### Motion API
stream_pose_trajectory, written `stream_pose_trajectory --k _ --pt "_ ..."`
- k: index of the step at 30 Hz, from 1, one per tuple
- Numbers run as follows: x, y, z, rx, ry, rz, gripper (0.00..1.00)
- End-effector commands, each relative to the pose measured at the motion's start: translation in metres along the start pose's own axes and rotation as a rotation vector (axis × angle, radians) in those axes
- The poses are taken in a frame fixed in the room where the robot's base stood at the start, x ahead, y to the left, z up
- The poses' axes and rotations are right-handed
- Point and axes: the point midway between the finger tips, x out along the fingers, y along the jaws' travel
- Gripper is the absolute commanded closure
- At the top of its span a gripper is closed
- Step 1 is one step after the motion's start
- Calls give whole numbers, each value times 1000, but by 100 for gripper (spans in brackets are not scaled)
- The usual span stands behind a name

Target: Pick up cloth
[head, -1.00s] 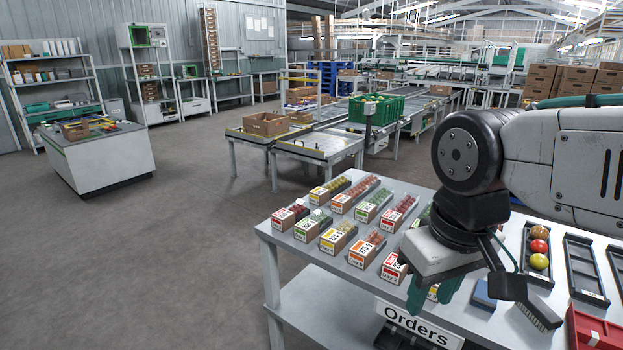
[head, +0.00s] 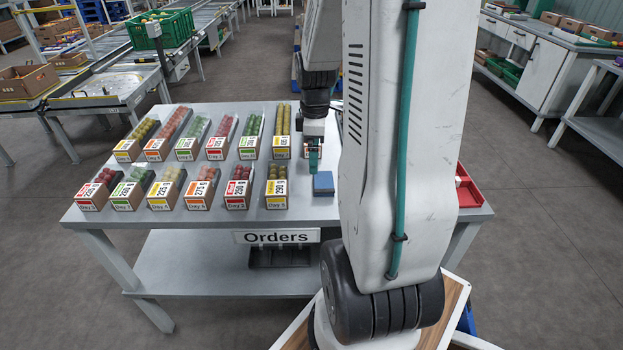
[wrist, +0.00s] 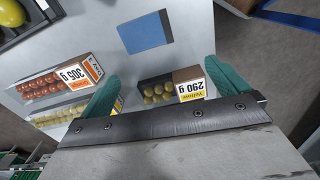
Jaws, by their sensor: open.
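The cloth (head: 323,184) is a small flat blue rectangle lying on the table marked Orders, right of the front row of tomato boxes. In the wrist view the cloth (wrist: 144,31) lies flat at the top, beyond my fingers. My gripper (head: 314,165) hangs over the table just behind the cloth in the head view. In the wrist view my gripper (wrist: 165,78) shows two green fingers spread wide with nothing held. A box of yellow-green tomatoes (wrist: 172,90) appears between them, lower down. My arm hides part of the table right of the cloth.
Two rows of labelled tomato boxes (head: 185,170) fill the left of the table (head: 90,215). A red tray (head: 469,190) is at its right end. Bare tabletop surrounds the cloth. A conveyor with a green crate (head: 160,30) stands behind.

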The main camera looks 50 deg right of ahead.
Motion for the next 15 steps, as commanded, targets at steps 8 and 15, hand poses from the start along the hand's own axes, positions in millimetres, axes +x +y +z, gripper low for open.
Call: stream_pose_trajectory --k 8,15 --pt "39 24 28 -78 -2 -13 0" --pt "66 23 27 -81 -2 -14 0"
